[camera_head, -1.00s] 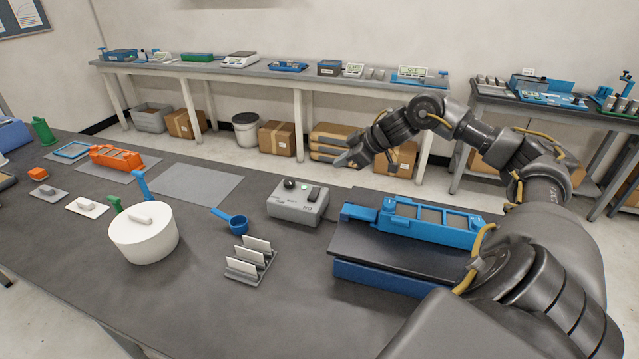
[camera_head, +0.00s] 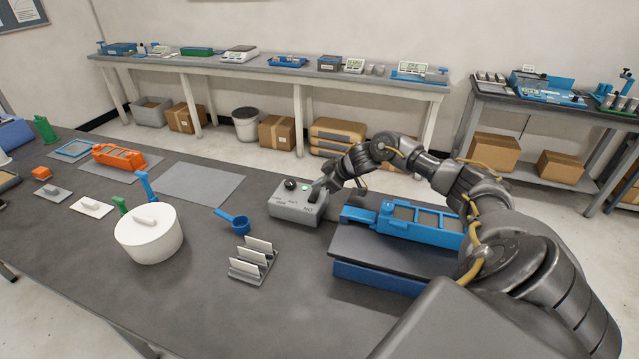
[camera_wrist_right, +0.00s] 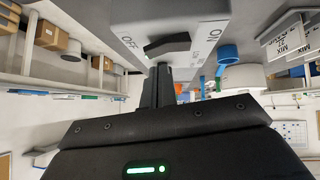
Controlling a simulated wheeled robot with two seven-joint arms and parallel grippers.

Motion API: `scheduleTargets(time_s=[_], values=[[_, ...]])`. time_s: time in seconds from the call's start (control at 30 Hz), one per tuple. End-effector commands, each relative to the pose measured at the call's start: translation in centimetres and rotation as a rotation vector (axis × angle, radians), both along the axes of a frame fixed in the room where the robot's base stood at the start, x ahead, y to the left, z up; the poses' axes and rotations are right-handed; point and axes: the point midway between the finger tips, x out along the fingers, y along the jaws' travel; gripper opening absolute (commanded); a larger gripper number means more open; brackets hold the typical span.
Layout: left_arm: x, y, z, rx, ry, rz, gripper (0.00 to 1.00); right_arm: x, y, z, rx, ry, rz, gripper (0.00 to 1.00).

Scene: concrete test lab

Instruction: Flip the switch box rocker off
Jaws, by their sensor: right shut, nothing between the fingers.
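The grey switch box (camera_head: 294,208) stands on the dark table in the head view, with a black knob (camera_head: 290,184) and a green lamp (camera_head: 305,188) on top. My right gripper (camera_head: 318,194) is shut and empty, its tips down at the rocker end of the box, hiding most of the rocker there. In the right wrist view the black rocker (camera_wrist_right: 168,45) lies between the OFF and ON labels on the box face (camera_wrist_right: 190,12). The shut fingertips (camera_wrist_right: 160,68) are right by it; I cannot tell whether they touch. My left gripper is out of view.
A blue fixture (camera_head: 420,221) on a dark raised plate stands close right of the box, under my right arm. A blue scoop (camera_head: 235,220), a card rack (camera_head: 252,260) and a white lidded pot (camera_head: 148,238) stand to the left. Bare table lies in front of the box.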

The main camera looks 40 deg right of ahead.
Motion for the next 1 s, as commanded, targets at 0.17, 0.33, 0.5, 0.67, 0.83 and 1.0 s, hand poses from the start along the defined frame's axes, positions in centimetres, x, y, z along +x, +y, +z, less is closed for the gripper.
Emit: scheduleTargets(time_s=[0.17, 0.33, 0.5, 0.67, 0.83, 1.0], values=[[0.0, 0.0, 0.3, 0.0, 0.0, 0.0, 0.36, 0.0, -0.1, -0.9, 0.0, 0.0, 0.0, 0.0], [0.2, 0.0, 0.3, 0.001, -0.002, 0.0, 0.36, 0.1, -0.2, -1.1, 0.0, -0.001, 0.0, 0.0], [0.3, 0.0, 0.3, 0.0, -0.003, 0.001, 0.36, 0.0, -0.2, -1.1, 0.0, -0.001, 0.0, 0.0], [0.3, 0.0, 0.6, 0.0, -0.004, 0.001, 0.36, 0.2, -0.5, -1.4, 0.051, 0.025, -0.002, 0.0], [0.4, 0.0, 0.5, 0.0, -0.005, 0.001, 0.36, 0.1, -0.4, -1.7, 0.063, 0.034, 0.003, 0.0], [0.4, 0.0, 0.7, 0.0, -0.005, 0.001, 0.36, -0.1, -0.3, -1.7, 0.063, 0.035, 0.002, 0.0]])
